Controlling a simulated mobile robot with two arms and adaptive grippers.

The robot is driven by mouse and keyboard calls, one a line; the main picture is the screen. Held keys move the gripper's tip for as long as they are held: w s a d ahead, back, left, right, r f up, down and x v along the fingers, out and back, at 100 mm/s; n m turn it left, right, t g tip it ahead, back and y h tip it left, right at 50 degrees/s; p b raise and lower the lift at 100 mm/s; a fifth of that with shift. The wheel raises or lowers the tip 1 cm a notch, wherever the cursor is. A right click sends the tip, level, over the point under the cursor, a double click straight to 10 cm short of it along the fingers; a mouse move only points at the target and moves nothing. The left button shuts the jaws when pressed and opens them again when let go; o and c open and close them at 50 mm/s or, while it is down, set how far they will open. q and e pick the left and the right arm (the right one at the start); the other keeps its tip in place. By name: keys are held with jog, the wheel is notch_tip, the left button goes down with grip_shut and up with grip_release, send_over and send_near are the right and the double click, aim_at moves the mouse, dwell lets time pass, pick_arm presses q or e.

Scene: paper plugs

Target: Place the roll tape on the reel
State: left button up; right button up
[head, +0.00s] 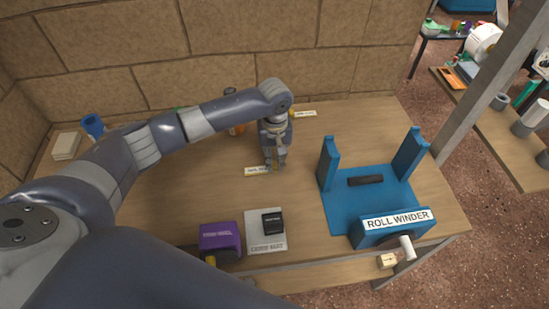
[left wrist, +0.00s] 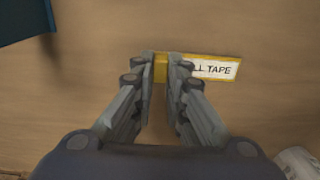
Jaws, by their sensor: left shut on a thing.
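The roll tape (left wrist: 215,69) is a flat, yellow-edged strip with a white face; "LL TAPE" can be read on it and the rest is hidden by a finger. It lies at or just above the tabletop, and I cannot tell if it touches. In the head view the roll tape (head: 257,171) shows at the middle of the table. My left gripper (head: 276,167) points down over its end, and in the left wrist view the fingers (left wrist: 160,70) are shut on its yellow part. The dark reel (head: 365,181) lies on the blue roll winder (head: 340,205), between two uprights. My right gripper is not in view.
A purple box (head: 219,238) and a grey tray (head: 266,243) with a black block (head: 272,223) stand at the front. Another small label (head: 305,113) lies at the back. A grey post (head: 475,100) rises at the right. Bare tabletop lies between gripper and winder.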

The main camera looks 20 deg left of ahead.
pick_arm(q)
jog(key=o, duration=0.7)
jog(key=shift+f, duration=0.1)
